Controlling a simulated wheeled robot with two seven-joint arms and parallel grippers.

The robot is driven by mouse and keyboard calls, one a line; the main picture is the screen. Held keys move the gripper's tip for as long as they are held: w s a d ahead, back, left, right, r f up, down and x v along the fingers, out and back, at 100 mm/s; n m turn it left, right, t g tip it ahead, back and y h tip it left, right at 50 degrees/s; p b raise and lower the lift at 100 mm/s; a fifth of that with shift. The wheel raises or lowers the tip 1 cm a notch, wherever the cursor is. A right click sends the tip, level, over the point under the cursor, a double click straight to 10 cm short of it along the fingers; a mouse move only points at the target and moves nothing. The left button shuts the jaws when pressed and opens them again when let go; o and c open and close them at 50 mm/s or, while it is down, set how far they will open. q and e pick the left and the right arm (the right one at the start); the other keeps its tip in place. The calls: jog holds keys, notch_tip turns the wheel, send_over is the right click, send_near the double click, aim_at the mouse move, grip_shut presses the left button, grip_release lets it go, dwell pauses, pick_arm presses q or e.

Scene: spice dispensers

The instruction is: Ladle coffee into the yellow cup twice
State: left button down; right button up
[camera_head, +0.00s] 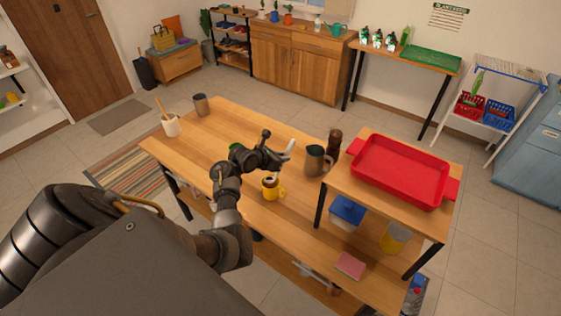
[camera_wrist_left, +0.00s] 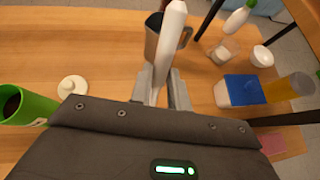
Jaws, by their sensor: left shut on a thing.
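My left gripper (camera_head: 281,160) is shut on the pale handle of a ladle (camera_head: 290,146). In the left wrist view the handle (camera_wrist_left: 168,45) rises between the fingers (camera_wrist_left: 160,88). In the head view the gripper is above the yellow cup (camera_head: 271,193), which stands on the wooden table. The ladle's lower end is at the cup's mouth; I cannot tell whether it is inside or what it holds. A dark grey pitcher (camera_head: 316,162) stands to the right of the gripper and also shows in the left wrist view (camera_wrist_left: 153,38). The yellow cup is hidden in the wrist view. My right gripper is not visible.
A green canister (camera_wrist_left: 22,106) and a white lid (camera_wrist_left: 72,86) are on the left in the wrist view. A red tray (camera_head: 405,172) rests on a raised shelf at right. A blue-lidded box (camera_head: 346,212) is below it. The table's left part is fairly clear.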

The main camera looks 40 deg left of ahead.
pick_arm(q)
jog(key=w+a+f+n+g+h+b, duration=0.3)
jog(key=w+g+b, duration=0.4)
jog(key=b, duration=1.4)
jog(key=shift+w+a+f+g+h, duration=0.3)
jog(key=shift+a+f+g+h, duration=0.15)
jog(key=shift+f+g, duration=0.75)
jog(key=shift+f, duration=0.1)
dwell(0.9)
